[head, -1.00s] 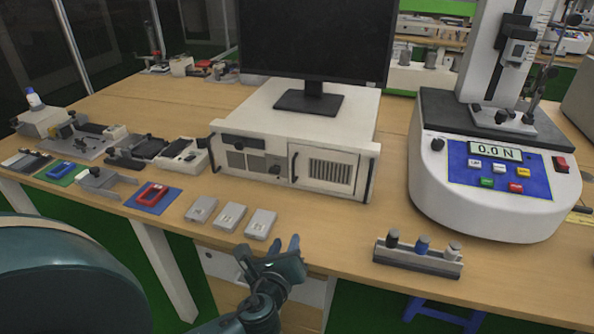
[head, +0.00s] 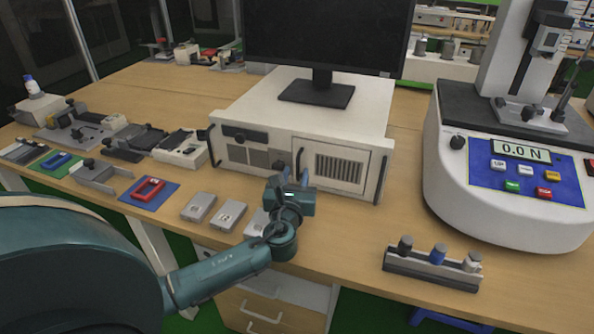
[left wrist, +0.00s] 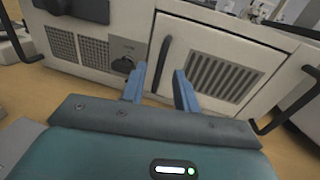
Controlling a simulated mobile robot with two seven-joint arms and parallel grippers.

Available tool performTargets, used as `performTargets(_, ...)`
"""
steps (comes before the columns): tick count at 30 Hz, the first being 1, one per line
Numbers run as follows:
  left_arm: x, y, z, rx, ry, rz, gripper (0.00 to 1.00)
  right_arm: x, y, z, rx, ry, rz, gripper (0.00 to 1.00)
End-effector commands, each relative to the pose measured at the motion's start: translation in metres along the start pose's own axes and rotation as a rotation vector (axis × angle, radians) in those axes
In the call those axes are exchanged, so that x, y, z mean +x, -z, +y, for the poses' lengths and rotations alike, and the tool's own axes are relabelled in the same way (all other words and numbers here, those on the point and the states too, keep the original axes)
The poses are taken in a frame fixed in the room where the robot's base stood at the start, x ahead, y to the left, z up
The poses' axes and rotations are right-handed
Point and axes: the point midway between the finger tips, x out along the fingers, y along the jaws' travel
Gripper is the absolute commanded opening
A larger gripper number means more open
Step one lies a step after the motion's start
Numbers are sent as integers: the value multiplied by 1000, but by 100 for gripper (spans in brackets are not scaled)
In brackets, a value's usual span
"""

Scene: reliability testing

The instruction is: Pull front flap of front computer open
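The front computer (head: 300,115) is a white rack case with black side handles, standing on the wooden table with a monitor on top. Its front flap (head: 330,165) is the right part of the front, with a vent grille and a thin dark vertical handle at its left edge; it looks shut. In the left wrist view the flap (left wrist: 247,62) and its handle (left wrist: 162,62) show just beyond the fingers. My left gripper (head: 294,178) is in front of the computer, near the flap's left edge. In the left wrist view its blue fingers (left wrist: 160,84) are apart with nothing between them. My right gripper is not in view.
Small grey boxes (head: 198,207) lie on the table left of my gripper. A force tester (head: 505,190) stands at the right, with a rack of small weights (head: 432,268) in front of it. Fixtures and a red tray (head: 148,190) lie at the left.

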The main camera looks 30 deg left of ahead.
Motion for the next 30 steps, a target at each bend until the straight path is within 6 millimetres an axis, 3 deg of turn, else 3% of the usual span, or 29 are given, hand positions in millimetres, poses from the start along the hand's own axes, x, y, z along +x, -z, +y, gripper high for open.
performTargets(6, 23, 0, 0, -1, -1, 1, 31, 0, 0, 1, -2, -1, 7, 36)
performTargets(16, 26, 0, 0, -2, 1, 1, 31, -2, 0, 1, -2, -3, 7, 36)
performTargets(27, 26, 0, 0, -2, 0, 1, 1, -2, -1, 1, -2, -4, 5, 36)
performTargets(30, 26, 0, 0, -2, 0, 1, 0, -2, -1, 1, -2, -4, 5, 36)
